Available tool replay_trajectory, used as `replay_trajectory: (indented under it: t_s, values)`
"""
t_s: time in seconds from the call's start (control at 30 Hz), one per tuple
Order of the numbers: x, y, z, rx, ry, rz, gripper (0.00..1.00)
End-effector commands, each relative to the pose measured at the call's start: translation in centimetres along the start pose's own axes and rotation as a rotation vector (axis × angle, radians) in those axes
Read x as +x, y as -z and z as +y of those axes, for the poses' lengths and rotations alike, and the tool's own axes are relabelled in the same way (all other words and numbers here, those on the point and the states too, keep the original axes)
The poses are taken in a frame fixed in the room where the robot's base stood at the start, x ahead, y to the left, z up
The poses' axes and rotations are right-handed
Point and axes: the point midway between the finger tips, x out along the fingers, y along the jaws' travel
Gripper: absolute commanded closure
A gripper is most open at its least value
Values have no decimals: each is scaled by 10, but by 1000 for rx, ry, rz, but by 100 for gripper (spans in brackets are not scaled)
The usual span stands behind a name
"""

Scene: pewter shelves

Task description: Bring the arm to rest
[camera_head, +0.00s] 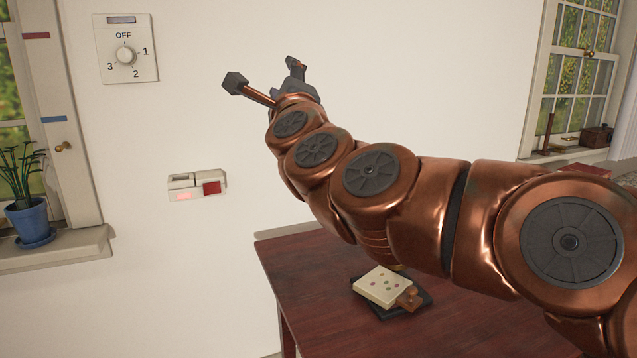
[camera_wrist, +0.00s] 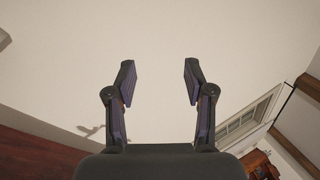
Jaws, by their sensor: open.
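My arm (camera_head: 375,185) is copper-coloured and stretches from the lower right up toward the upper middle of the head view. My gripper (camera_head: 265,72) is at its far end, raised in front of the white wall, above the level of the table. Its two dark fingers stand apart with nothing between them. In the wrist view my gripper (camera_wrist: 158,80) is also open and empty, with pale wall beyond the fingers.
A dark red table (camera_head: 305,270) stands below my arm, bearing a dark tray (camera_head: 408,309) with a cream-topped block (camera_head: 383,287). The wall holds a dial (camera_head: 126,55) and a small box with a red button (camera_head: 211,188). A potted plant (camera_head: 30,220) stands on the left sill.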

Motion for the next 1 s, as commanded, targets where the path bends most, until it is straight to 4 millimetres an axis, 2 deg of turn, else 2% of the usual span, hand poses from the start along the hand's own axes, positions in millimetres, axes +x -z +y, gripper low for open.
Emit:
replay_trajectory:
  t_s: [0.03,0.23,0.37,0.47,0.57,0.77,0.87,1.0]
  values:
    - [1,-11,-11,-72,-42,-38,47]
    - [-23,-35,5,-367,-244,-201,47]
    - [-48,-35,23,-558,-391,-297,47]
    - [-71,-27,36,-698,-511,-365,47]
    - [-100,-13,48,-827,-641,-433,47]
    - [-171,32,63,-1047,-935,-563,47]
    - [-215,58,63,-1124,-1101,-631,47]
    - [-281,94,52,-1191,-1340,-725,47]
